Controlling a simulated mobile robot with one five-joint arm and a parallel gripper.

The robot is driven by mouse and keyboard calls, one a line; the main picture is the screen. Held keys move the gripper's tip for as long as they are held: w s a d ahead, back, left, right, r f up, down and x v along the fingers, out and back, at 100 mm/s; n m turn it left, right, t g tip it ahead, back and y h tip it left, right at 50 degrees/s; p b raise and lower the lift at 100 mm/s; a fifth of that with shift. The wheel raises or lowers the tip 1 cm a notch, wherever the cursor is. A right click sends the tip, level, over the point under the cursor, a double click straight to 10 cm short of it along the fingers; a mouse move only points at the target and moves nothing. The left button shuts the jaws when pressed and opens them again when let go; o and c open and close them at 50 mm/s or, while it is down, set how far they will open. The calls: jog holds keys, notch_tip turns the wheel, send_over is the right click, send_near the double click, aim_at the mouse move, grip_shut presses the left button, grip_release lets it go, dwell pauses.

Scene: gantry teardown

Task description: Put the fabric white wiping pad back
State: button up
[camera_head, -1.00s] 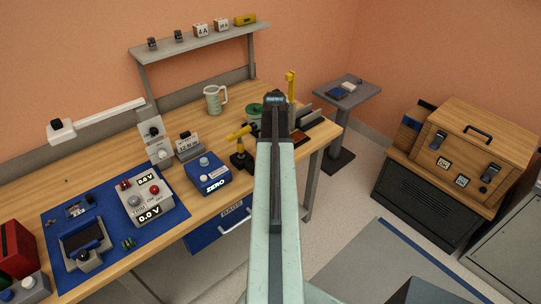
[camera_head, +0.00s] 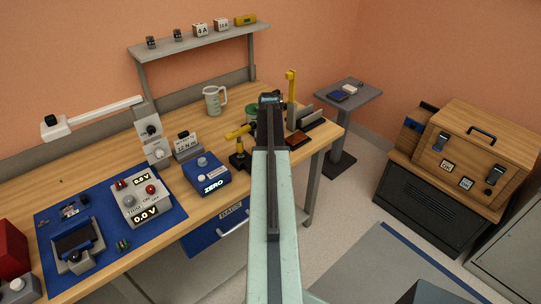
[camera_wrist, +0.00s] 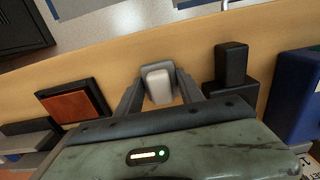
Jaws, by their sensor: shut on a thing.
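My gripper (camera_wrist: 158,92) is shut on a small whitish block with rounded edges, which looks like the white wiping pad (camera_wrist: 157,82). It sits between the two grey fingers, over the wooden bench near its front edge. In the head view the end of my arm (camera_head: 270,100) reaches over the right part of the bench, and the held pad cannot be made out there. A brown pad in a dark frame (camera_wrist: 72,101) lies left of my gripper in the wrist view. It also shows in the head view (camera_head: 298,140).
A black block (camera_wrist: 231,63) stands close right of my fingers, with a blue box (camera_wrist: 296,85) beyond it. A yellow-handled stand (camera_head: 240,158) is left of my arm. A side table (camera_head: 365,101) holds small blue and white items. The floor right of the bench is partly clear.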

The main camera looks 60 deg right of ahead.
jog(key=o, duration=1.2)
jog(key=shift+f, duration=0.1)
notch_tip(320, 180, up, 12)
jog(key=p, duration=1.2)
jog(key=shift+r, duration=0.2)
